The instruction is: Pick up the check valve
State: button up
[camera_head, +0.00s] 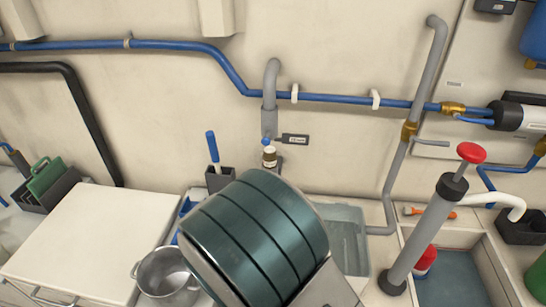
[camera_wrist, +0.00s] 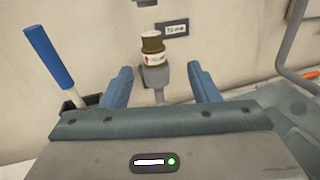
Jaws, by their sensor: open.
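A small cylinder with bronze-coloured ends and a white label (camera_wrist: 153,52), which looks like the check valve, stands upright on a grey pipe-like holder (camera_wrist: 155,77) by the wall. It also shows in the head view (camera_head: 269,157), just above my teal arm link. My gripper (camera_wrist: 160,69) is open in the wrist view, with one blue finger on each side of the holder. The cylinder is ahead of and a little above the fingertips in the picture, apart from both. In the head view my arm hides most of the gripper and the holder's base.
A blue-handled tool (camera_head: 212,147) stands in a dark holder (camera_head: 219,180) just left of the cylinder. A small dark label plate (camera_head: 295,138) is on the wall behind. A steel pot (camera_head: 166,272) and white cabinet top (camera_head: 90,235) are left. A hand pump (camera_head: 430,230) stands right.

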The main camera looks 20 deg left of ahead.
aim_at(268, 157)
jog(key=shift+n+y, duration=0.3)
jog(key=w, duration=0.2)
jog(key=w+a+p, duration=0.1)
jog(key=w, duration=0.5)
jog(key=shift+w+a+p, duration=0.15)
jog(key=shift+a+p, duration=0.15)
jog(key=shift+p, duration=0.05)
jog(key=w, duration=0.1)
jog(key=w+p, duration=0.1)
jog(key=w, duration=0.3)
jog(key=shift+a+f+p, duration=0.15)
jog(key=shift+a+p, duration=0.1)
jog(key=shift+p, duration=0.1)
grip_shut()
